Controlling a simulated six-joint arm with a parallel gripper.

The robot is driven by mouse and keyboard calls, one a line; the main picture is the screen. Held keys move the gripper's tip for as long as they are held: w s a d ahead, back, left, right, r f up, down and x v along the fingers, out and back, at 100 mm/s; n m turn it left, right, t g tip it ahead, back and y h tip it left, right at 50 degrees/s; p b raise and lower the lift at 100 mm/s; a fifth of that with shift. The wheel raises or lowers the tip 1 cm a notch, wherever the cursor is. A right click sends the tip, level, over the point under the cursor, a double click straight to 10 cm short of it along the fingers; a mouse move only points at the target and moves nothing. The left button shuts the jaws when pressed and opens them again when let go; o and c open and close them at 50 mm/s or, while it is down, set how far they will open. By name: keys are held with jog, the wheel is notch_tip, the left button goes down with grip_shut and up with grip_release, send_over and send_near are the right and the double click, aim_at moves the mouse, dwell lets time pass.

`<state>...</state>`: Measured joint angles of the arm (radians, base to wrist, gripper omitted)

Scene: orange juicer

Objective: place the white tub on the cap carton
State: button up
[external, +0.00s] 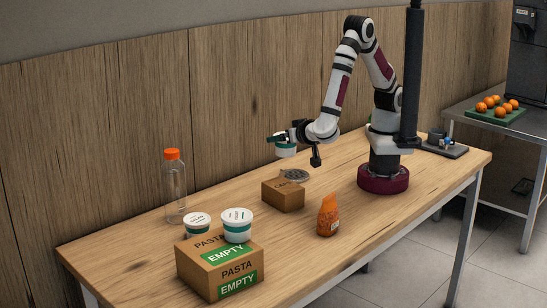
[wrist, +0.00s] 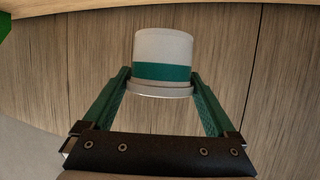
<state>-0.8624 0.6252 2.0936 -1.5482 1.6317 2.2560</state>
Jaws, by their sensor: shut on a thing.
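My gripper (external: 284,140) is shut on a white tub with a green band (external: 286,151), held up in the air. In the wrist view the tub (wrist: 163,45) sits between the two green fingers (wrist: 163,85), its rim toward the gripper's palm side of the picture. A small brown carton (external: 283,196), probably the cap carton, stands on the table below the tub in the picture, with a gap between them. I cannot tell whether the tub is straight above it.
An orange bottle (external: 328,215) stands to the right. A pasta box (external: 217,268) bears two tubs at its top or behind it, near a clear orange-capped bottle (external: 174,190). The wooden wall (external: 120,120) runs behind the table.

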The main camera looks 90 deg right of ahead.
jog(key=a+f, duration=0.2)
jog(key=a, duration=0.1)
jog(key=w+a+f, duration=0.1)
jog(key=a, duration=0.1)
jog(key=shift+f, duration=0.15)
notch_tip(320, 180, down, 3)
jog(key=shift+f, duration=0.4)
